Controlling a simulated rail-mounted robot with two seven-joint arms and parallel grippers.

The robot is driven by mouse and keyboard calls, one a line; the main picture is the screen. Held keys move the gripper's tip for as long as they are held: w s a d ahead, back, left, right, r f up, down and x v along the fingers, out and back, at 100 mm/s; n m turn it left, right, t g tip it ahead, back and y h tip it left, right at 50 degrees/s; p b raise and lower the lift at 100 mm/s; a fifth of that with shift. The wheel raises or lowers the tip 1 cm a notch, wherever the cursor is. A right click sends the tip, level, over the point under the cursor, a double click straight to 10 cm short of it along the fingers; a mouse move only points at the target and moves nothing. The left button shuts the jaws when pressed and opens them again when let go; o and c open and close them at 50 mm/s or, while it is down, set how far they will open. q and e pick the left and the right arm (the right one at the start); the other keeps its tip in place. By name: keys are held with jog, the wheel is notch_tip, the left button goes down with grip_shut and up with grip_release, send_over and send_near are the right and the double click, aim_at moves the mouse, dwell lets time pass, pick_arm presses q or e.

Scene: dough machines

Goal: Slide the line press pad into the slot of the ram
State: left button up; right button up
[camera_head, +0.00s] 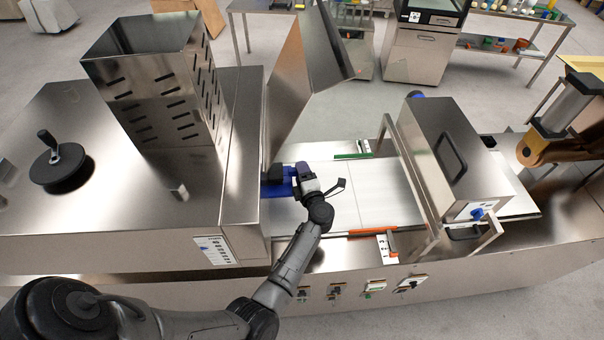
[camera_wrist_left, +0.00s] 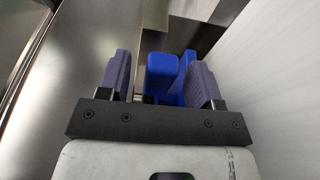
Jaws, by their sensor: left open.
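A blue piece (camera_head: 276,184), which looks like the line press pad, is at the left end of the pale belt, beside the big steel housing. Its blue block (camera_wrist_left: 164,74) shows between and beyond my fingers in the left wrist view. My left gripper (camera_head: 303,178) is low over the belt, right at the blue piece. Its two purple-grey fingers (camera_wrist_left: 160,82) are apart, and I cannot tell whether they touch the blue. The ram and its slot cannot be made out for certain. My right gripper is not in view.
A steel housing with a slotted box (camera_head: 160,85) stands left of the belt. A steel hood with a black handle (camera_head: 452,157) bridges the belt on the right. An orange guide strip (camera_head: 373,232) lies along the near edge. The belt (camera_head: 370,185) between is clear.

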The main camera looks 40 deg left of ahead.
pick_arm(q)
jog(key=shift+w+d, duration=0.1)
jog(key=shift+w, duration=0.05)
dwell(0.4)
jog(key=w+d+b, duration=0.8)
jog(key=w, duration=0.1)
jog(key=shift+w+b, duration=0.3)
jog(key=shift+w, duration=0.05)
dwell(1.6)
jog(key=shift+d, duration=0.1)
dwell(0.4)
